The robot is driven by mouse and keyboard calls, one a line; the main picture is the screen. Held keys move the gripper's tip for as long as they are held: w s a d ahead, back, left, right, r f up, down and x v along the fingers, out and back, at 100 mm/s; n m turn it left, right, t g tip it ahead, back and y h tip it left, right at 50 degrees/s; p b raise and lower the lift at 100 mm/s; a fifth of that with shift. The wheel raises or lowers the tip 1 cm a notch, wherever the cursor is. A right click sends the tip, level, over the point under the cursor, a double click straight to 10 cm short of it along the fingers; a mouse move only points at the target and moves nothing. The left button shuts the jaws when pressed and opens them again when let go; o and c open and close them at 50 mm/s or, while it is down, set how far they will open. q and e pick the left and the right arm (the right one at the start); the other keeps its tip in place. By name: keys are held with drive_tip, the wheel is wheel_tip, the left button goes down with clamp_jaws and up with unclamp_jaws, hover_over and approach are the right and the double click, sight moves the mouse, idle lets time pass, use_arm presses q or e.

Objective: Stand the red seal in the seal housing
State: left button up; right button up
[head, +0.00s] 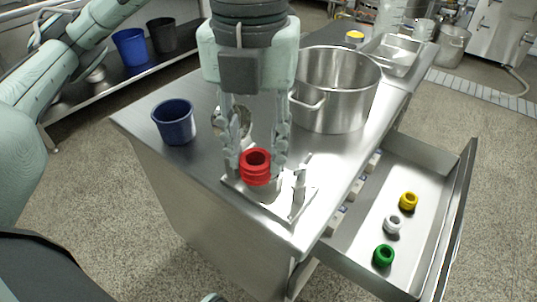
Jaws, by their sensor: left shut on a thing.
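The red seal (256,166) is a thick ring with its hole facing up. My left gripper (256,161) points down from above and is shut on it, one finger on each side. The seal is at the top of a short metallic cylinder (268,187) on a flat plate with an upright bracket (299,187), which looks like the seal housing. I cannot tell whether the seal touches the cylinder or is held just above it, since the seal hides the cylinder's mouth.
A large steel pot (332,105) stands close behind the gripper on the steel table (170,95). A dark blue cup (174,122) stands to the left. An open drawer (350,245) at the right holds yellow (408,201), white (392,225) and green (384,256) rings.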

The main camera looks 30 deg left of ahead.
use_arm(q)
drive_tip(key=w+a+f, duration=0.1)
drive_tip(key=w, duration=0.1)
drive_tip(key=w+a+f+b, duration=0.1)
drive_tip(key=w+f, duration=0.1)
drive_tip(key=w, duration=0.1)
drive_tip(key=w+a+f, duration=0.1)
drive_tip(key=w+f, duration=0.1)
drive_tip(key=shift+w+a+f+b, duration=0.2)
drive_tip(key=shift+w+b, duration=0.2)
drive_tip(key=shift+f+b, duration=0.45)
drive_tip(key=shift+f, duration=1.45)
use_arm(e)
drive_tip(key=d+v, duration=0.1)
drive_tip(key=v, duration=0.6)
drive_tip(key=shift+w+r+t, duration=0.25)
drive_tip(key=shift+w+t, duration=0.05)
drive_tip(key=shift+w, duration=0.1)
use_arm(q)
drive_tip(key=o, duration=0.7)
drive_tip(key=shift+f, duration=0.15)
use_arm(e)
drive_tip(key=shift+f, duration=0.1)
